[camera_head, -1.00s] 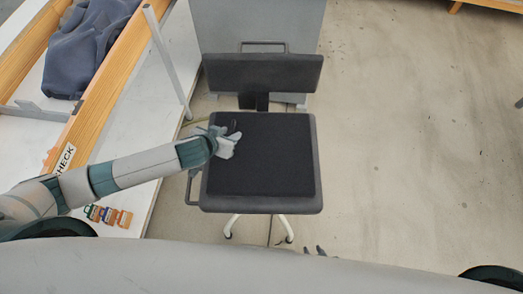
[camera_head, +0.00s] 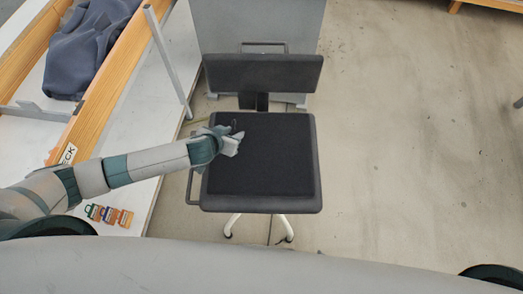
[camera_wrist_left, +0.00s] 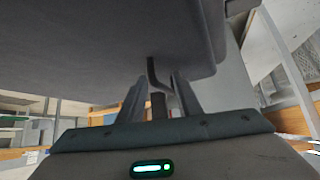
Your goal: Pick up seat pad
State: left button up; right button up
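The seat pad (camera_head: 262,165) is a flat black square lying on the seat of the grey chair (camera_head: 262,203). My left gripper (camera_head: 238,139) is over the pad's upper left part, beside a thin dark loop (camera_head: 238,124). In the left wrist view my left gripper's fingers (camera_wrist_left: 159,84) stand apart, with a thin dark curved piece (camera_wrist_left: 152,72) showing between and ahead of them. I cannot tell whether they touch it. A broad dark surface with rounded corners fills the top of that view. My right gripper is out of view.
The chair's backrest (camera_head: 262,73) stands behind the seat, with a grey panel (camera_head: 300,25) beyond. A white table with a wooden rail (camera_head: 112,75), a dark cloth (camera_head: 88,55) and small coloured blocks (camera_head: 108,214) is at left. The floor at right is clear.

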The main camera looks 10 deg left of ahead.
pick_arm(q)
grip_shut()
dwell(1.3)
